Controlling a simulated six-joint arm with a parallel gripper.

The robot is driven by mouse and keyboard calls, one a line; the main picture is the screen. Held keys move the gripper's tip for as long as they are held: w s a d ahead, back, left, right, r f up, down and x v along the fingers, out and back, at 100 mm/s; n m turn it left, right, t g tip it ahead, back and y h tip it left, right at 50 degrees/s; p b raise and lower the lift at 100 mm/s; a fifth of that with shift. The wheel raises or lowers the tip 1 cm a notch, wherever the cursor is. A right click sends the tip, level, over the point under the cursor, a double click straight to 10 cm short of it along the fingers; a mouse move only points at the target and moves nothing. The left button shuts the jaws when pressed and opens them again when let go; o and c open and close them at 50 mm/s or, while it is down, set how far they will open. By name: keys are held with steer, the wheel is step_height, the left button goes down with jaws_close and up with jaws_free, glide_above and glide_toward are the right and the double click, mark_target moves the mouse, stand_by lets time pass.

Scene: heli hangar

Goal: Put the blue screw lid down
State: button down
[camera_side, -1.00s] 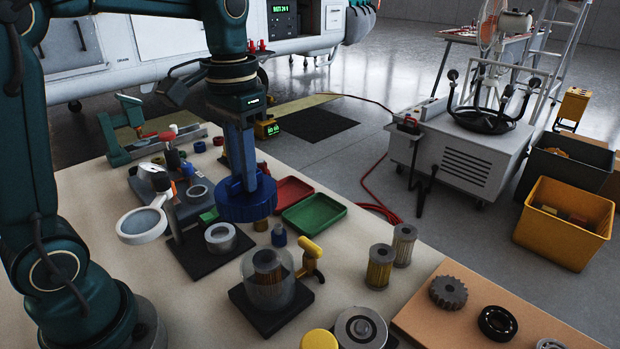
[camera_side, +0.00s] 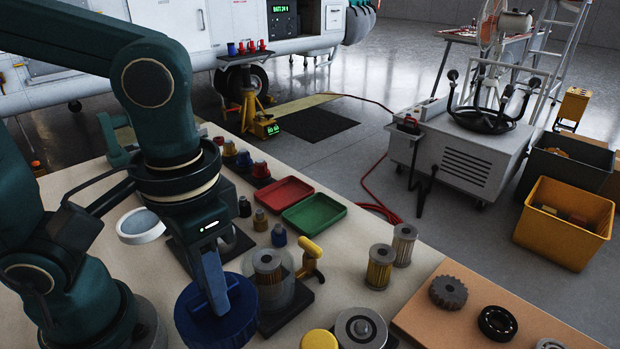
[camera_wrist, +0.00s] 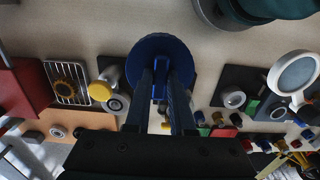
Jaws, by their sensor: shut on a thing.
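The blue screw lid (camera_side: 216,318) is a wide, ridged disc, held between the fingers of my gripper (camera_side: 214,296) in the side view. It is low over the front part of the bench, in front and left of the clear filter housing. I cannot tell whether it touches the bench top. In the wrist view the lid (camera_wrist: 161,62) is at the far end of both fingers, and my gripper (camera_wrist: 161,92) is shut on its middle. The clear housing (camera_side: 291,293) with a filter inside stands on a black base and is partly hidden by the lid.
A yellow-handled tool (camera_side: 311,258) stands beside the housing. Two loose filters (camera_side: 380,267), a yellow cap (camera_side: 319,340) and a grey ring part (camera_side: 361,327) are to the right. Red (camera_side: 284,190) and green (camera_side: 314,213) trays lie behind. The magnifier (camera_side: 141,226) stands left.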

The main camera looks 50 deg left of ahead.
steer(key=shift+s+f, duration=0.25)
steer(key=shift+f, duration=4.85)
steer(key=shift+f, duration=0.15)
steer(key=c, duration=0.8)
jaws_free()
steer(key=shift+o, duration=0.2)
